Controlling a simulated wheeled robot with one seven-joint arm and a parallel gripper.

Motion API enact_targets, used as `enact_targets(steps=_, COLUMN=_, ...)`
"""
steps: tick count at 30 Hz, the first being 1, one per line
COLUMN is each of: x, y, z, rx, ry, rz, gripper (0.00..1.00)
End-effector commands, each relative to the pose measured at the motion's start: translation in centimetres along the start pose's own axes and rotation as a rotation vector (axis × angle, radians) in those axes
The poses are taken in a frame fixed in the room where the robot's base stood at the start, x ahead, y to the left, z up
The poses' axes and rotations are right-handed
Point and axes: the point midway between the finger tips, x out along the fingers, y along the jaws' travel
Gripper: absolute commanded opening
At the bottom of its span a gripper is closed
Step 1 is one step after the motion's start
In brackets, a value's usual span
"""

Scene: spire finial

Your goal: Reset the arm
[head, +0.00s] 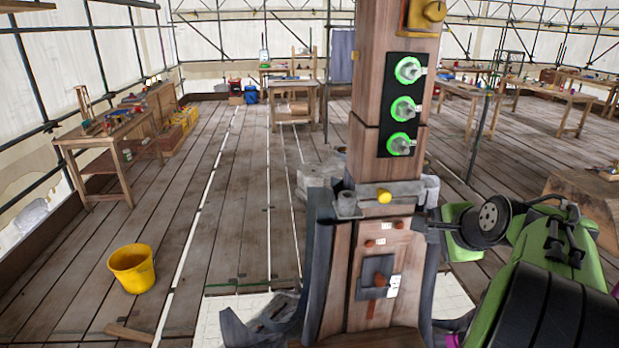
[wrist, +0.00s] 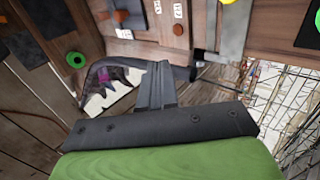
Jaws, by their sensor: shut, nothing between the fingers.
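My gripper (wrist: 156,75) is shut and empty in the wrist view, its dark fingers together in front of the green hand. In the head view my gripper (head: 424,226) is at the right side of the wooden post (head: 345,270), close to the grey collar. I cannot tell whether it touches the post. My green and black arm fills the lower right. The post carries a black panel with several green-ringed knobs (head: 403,109), a yellow knob (head: 384,196) on the collar, and a grey plate (head: 376,277) lower down.
A yellow bucket (head: 131,267) stands on the plank floor at the left, with a mallet (head: 129,334) near the bottom edge. Workbenches (head: 100,150) line the left and back. A wooden block (head: 588,195) is at the right. The floor between bucket and post is mostly clear.

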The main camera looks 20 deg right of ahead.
Motion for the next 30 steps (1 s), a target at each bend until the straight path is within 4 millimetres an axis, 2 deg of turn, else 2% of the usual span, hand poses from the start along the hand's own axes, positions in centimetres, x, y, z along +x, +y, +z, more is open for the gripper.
enact_targets(steps=2, x=0.0, y=0.0, z=0.1, rx=-0.001, ry=-0.001, rz=0.0, gripper=0.0)
enact_targets(steps=4, x=0.0, y=0.0, z=1.2, rx=-0.04, ry=-0.011, rz=0.006, gripper=0.0)
enact_targets(steps=5, x=-0.1, y=0.1, z=2.3, rx=-0.081, ry=-0.021, rz=0.012, gripper=0.0)
enact_targets(steps=8, x=-0.9, y=1.5, z=8.8, rx=-0.343, ry=-0.082, rz=0.052, gripper=0.0)
enact_targets(steps=9, x=-1.6, y=2.8, z=12.0, rx=-0.491, ry=-0.116, rz=0.071, gripper=0.0)
enact_targets(steps=11, x=-3.0, y=5.6, z=16.5, rx=-0.733, ry=-0.172, rz=0.097, gripper=0.0)
enact_targets(steps=12, x=-4.2, y=7.9, z=18.9, rx=-0.898, ry=-0.211, rz=0.11, gripper=0.0)
enact_targets(steps=15, x=-7.1, y=14.3, z=22.9, rx=-1.302, ry=-0.307, rz=0.125, gripper=0.0)
enact_targets(steps=18, x=-9.0, y=19.2, z=23.9, rx=-1.597, ry=-0.375, rz=0.12, gripper=0.0)
enact_targets(steps=21, x=-9.8, y=21.7, z=23.8, rx=-1.754, ry=-0.41, rz=0.117, gripper=0.0)
enact_targets(steps=24, x=-10.0, y=22.3, z=23.7, rx=-1.797, ry=-0.42, rz=0.117, gripper=0.0)
enact_targets(steps=30, x=-10.1, y=22.1, z=23.7, rx=-1.794, ry=-0.419, rz=0.117, gripper=0.0)
